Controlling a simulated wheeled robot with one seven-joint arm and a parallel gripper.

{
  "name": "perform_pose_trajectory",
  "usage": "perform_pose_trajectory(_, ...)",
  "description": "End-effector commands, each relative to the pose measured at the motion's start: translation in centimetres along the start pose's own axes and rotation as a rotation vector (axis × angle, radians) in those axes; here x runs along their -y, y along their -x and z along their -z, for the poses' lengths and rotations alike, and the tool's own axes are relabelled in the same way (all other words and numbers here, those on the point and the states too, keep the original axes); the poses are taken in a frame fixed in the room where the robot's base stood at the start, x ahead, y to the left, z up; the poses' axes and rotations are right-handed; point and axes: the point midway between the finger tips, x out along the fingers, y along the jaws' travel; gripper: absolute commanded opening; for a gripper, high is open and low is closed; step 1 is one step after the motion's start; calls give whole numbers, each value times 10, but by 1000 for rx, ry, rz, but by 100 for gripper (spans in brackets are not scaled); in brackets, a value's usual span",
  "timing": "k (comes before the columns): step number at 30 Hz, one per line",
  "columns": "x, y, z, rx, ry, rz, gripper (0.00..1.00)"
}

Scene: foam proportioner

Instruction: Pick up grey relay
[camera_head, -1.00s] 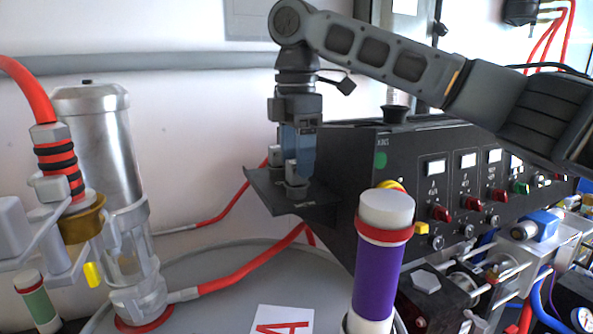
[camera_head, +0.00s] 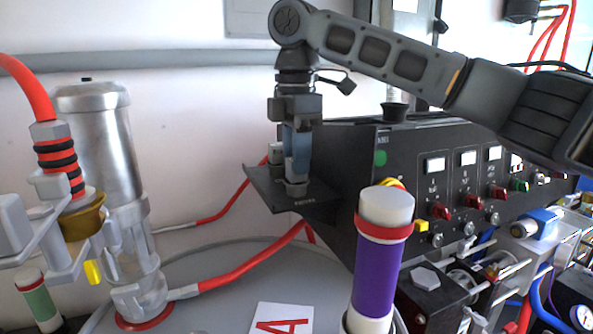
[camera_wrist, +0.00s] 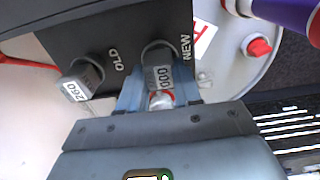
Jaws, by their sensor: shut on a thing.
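The grey relay (camera_wrist: 158,77) with a "000" label sits in the socket beside the word NEW on a dark shelf (camera_wrist: 100,22). In the head view the relay (camera_head: 296,188) shows only at its base, below my fingers. My gripper (camera_head: 297,165) points straight down and is shut on this relay. In the wrist view the blue fingers of my gripper (camera_wrist: 160,98) lie on both sides of it. A second grey relay (camera_wrist: 80,82), labelled "260", stands beside the word OLD, apart from my fingers.
A black control panel (camera_head: 350,190) with meters and knobs stands right of the shelf. A purple cylinder with a white cap (camera_head: 378,260) stands in front. A silver canister (camera_head: 100,150) and a red hose (camera_head: 255,268) are at left.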

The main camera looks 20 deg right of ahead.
Motion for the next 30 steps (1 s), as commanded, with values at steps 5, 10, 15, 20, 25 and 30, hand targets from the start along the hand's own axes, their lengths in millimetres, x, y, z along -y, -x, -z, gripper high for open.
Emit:
perform_pose_trajectory(5,0,2,0,0,0,-1,2)
perform_pose_trajectory(10,-1,21,1,0,0,-3,2)
perform_pose_trajectory(15,0,55,1,1,0,-3,2)
perform_pose_trajectory(20,0,83,0,2,-1,-3,2)
perform_pose_trajectory(25,0,102,0,1,1,-1,2)
perform_pose_trajectory(30,0,119,0,0,1,1,2)
